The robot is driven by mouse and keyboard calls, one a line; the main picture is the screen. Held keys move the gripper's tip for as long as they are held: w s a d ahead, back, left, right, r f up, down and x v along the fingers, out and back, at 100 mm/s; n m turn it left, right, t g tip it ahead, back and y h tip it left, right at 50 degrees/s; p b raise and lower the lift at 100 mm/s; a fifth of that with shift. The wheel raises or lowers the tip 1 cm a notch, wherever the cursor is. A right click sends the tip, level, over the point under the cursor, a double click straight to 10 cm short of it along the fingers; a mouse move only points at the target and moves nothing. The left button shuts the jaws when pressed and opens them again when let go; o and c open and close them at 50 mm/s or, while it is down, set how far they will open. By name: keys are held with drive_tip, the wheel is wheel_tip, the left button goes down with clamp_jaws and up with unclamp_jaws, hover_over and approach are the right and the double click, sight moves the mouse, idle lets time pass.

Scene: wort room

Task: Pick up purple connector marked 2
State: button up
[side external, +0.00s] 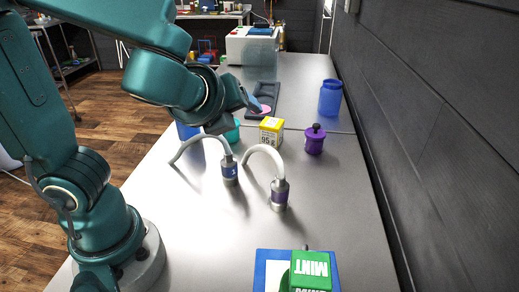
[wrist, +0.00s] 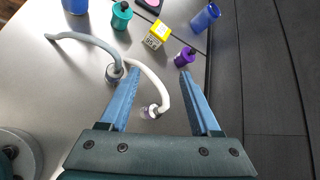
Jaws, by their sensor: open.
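The purple-banded connector (side external: 279,195) stands upright on the grey table at the end of a white hose; its number is not readable. In the wrist view the purple connector (wrist: 150,111) appears between my fingers, nearer the left one. A blue-banded connector (side external: 229,172) on a grey hose stands to its left, and this connector also shows in the wrist view (wrist: 115,72) beyond my left finger. My gripper (wrist: 159,73) is open and empty. In the side view it is above the table, beyond the connectors, touching neither; part of it is hidden by my arm.
A purple pot (side external: 315,139), a yellow-and-white box (side external: 271,131), a teal jar (side external: 232,133) and a blue jar (side external: 330,98) stand beyond the connectors. A green MINT box (side external: 310,268) is at the front. A dark wall (side external: 430,120) runs along the right. Table around the purple connector is clear.

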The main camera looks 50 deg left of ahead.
sight(277, 182)
drive_tip(key=w+d+m+t+h, duration=0.1)
drive_tip(key=w+d+m+t, duration=0.4)
drive_tip(key=m, duration=0.5)
drive_tip(key=shift+n+g, duration=0.4)
drive_tip(key=shift+g, duration=0.3)
drive_tip(key=f, duration=1.3)
drive_tip(key=shift+s+d+f, duration=0.3)
drive_tip(key=shift+s+d, duration=0.05)
drive_tip(key=shift+s, duration=0.05)
drive_tip(key=shift+w+a+f, duration=0.15)
drive_tip(key=shift+w+f, duration=0.05)
drive_tip(key=shift+f, duration=0.05)
drive_tip(key=shift+x, duration=2.35)
clamp_jaws()
